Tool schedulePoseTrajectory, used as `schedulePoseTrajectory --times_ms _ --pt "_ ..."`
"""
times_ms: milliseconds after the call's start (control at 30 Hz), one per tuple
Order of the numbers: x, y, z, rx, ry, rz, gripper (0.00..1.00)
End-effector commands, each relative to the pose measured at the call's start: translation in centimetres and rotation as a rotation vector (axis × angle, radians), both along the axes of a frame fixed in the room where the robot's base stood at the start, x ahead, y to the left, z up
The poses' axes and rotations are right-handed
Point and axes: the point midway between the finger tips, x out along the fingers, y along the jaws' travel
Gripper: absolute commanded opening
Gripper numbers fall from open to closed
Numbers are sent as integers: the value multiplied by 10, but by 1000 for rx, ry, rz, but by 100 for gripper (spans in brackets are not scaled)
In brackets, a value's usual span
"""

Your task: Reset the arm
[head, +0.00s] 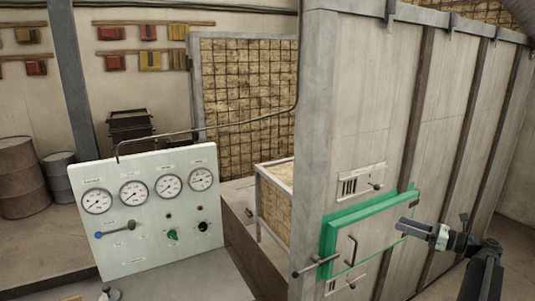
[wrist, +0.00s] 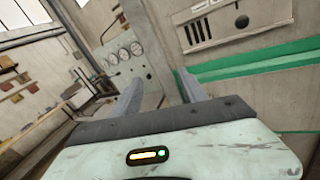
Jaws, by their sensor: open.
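My gripper (head: 404,226) is in front of the green-framed hatch (head: 335,228) at the right of the head view, near the hatch's right end. Its two fingers also show in the wrist view (wrist: 158,88), spread apart with nothing between them. The hatch has a dark bent handle and a lever on its left side. The hatch's green edge also crosses the right of the wrist view (wrist: 260,62). I cannot tell whether the fingers touch the hatch.
A pale gauge panel (head: 130,245) with several dials, a lever and knobs stands at the left. The large grey cabinet (head: 375,85) fills the right. A vent plate (head: 361,183) sits above the hatch. Barrels (head: 20,180) stand at the far left.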

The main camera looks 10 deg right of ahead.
Motion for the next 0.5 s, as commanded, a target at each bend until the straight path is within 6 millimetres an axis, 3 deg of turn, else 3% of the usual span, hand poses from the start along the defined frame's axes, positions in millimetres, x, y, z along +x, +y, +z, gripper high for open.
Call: schedulePoseTrajectory --times_ms 167,267,333,500 --pt "51 86 -5 -12 18 133 50" --pt "80 160 -18 -46 59 238 50" --pt "96 220 -31 -90 93 321 50" --pt "107 364 -74 -302 133 530 50"
